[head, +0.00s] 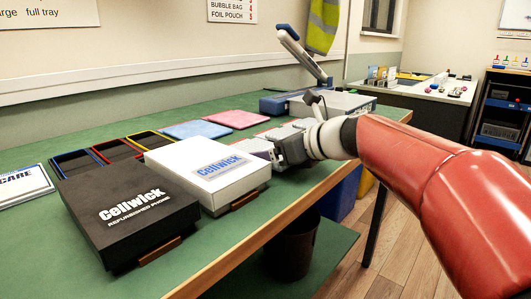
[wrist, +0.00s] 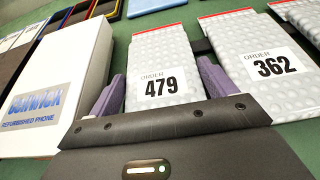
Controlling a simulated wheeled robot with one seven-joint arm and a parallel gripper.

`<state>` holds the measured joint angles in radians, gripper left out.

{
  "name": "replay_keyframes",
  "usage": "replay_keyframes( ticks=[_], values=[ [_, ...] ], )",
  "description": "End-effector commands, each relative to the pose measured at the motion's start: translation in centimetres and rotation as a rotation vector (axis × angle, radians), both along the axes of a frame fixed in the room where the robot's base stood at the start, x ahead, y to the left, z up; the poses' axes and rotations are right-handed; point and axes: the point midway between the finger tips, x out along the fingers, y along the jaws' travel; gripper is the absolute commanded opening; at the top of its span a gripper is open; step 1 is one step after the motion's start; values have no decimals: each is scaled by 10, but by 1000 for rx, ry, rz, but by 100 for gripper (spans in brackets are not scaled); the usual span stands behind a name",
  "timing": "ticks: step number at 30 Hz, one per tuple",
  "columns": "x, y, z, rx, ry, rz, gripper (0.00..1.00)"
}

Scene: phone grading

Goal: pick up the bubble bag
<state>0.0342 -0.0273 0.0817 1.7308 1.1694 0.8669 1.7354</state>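Several grey bubble bags with red far edges lie in a row on the green bench. In the wrist view, the bubble bag marked ORDER 479 (wrist: 160,55) lies between my gripper's two purple fingers, one along each long side; whether they touch it is hard to tell. My gripper (wrist: 160,80) is spread about the bag's width. The bubble bag marked 362 (wrist: 262,40) is just right of the right finger. A further bag (wrist: 305,14) shows at the right edge. In the head view, my gripper (head: 274,152) is low over the bench and partly hides the bags (head: 290,131).
A white Cellwick box (head: 180,165) stands close left of my gripper, with a black Cellwick box (head: 95,215) beyond it. Pink (head: 236,119) and blue (head: 195,129) pads and coloured-rim trays (head: 112,149) lie behind. A blue-and-grey device (head: 290,100) stands farther along the bench.

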Motion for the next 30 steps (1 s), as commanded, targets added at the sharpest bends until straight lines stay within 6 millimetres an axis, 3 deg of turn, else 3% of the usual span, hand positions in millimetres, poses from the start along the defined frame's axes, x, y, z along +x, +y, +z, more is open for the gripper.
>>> replay_keyframes(
  ticks=[3, 11, 16, 20, 30],
  values=[
    [0, 0, 1, 0, -2, -1, 56],
    [0, 0, 3, 0, -2, -1, 55],
    [0, 0, 17, 1, -4, 0, 55],
    [0, 0, 42, -1, -6, 1, 55],
    [1, 0, 142, 0, -6, 1, 55]
  ],
)
